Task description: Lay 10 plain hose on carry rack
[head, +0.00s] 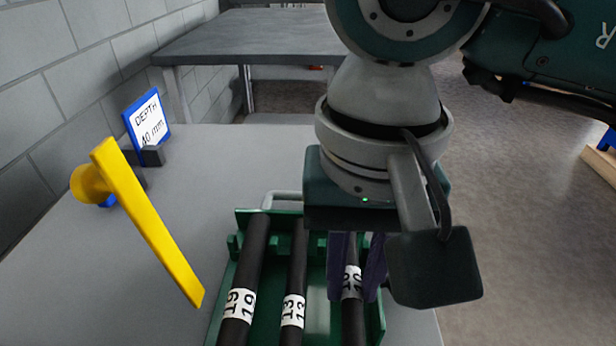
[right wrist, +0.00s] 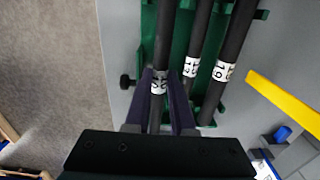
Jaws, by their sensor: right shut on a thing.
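The green carry rack (head: 376,325) stands on the grey table and holds three black hoses side by side. The left hose (head: 254,255) has a white band marked 19. The middle hose (head: 297,262) has a band marked 13. The right hose (head: 353,318) has a band that seems to read 10, partly covered by my fingers. My right gripper (head: 355,285) is shut on this right hose, which lies in or just over the rack; I cannot tell which. The right wrist view shows the fingers (right wrist: 168,105) on either side of it at its band. My left gripper is not in view.
A yellow lever (head: 150,220) slants over the table left of the rack. Behind it stands a blue-edged sign (head: 146,118) reading DEPTH 40 mm. A block wall runs along the left. Another grey table (head: 250,38) stands behind.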

